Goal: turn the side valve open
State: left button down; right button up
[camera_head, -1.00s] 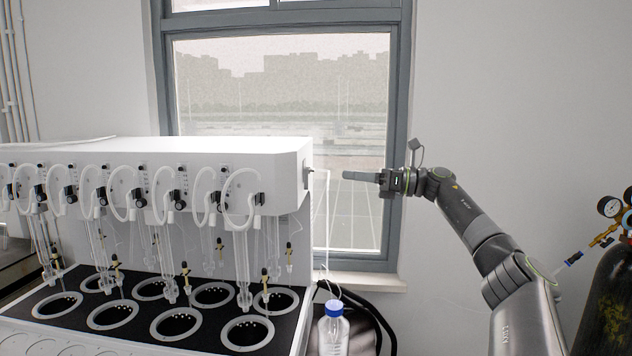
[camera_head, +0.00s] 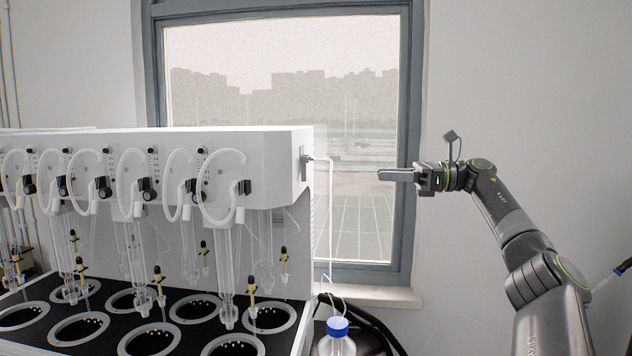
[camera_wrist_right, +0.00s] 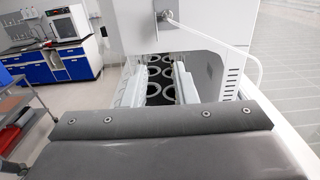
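The side valve (camera_head: 307,162) is a small metal fitting on the right end wall of the white distiller (camera_head: 285,155), with a thin white tube running from it. It also shows at the top of the right wrist view (camera_wrist_right: 166,17). My right gripper (camera_head: 382,175) is to the right of the valve, at about its height in the head view, apart from it and empty. In the right wrist view its two fingers (camera_wrist_right: 158,84) stand apart, with the distiller's round heating wells between and beyond them. My left gripper is not in view.
A blue-capped bottle (camera_head: 337,335) stands below, beside the distiller's right end, with dark hoses behind it. The window (camera_head: 410,130) and its sill are behind my right gripper. Blue cabinets (camera_wrist_right: 70,65) stand far off at left in the right wrist view.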

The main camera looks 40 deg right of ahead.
jog(key=p, duration=0.2)
send_near(304, 168)
jog(key=p+x, duration=0.5)
jog(key=x, duration=0.2)
jog(key=shift+w+f, duration=0.35)
jog(key=shift+a, duration=0.1)
jog(key=shift+c, duration=0.3)
grip_shut()
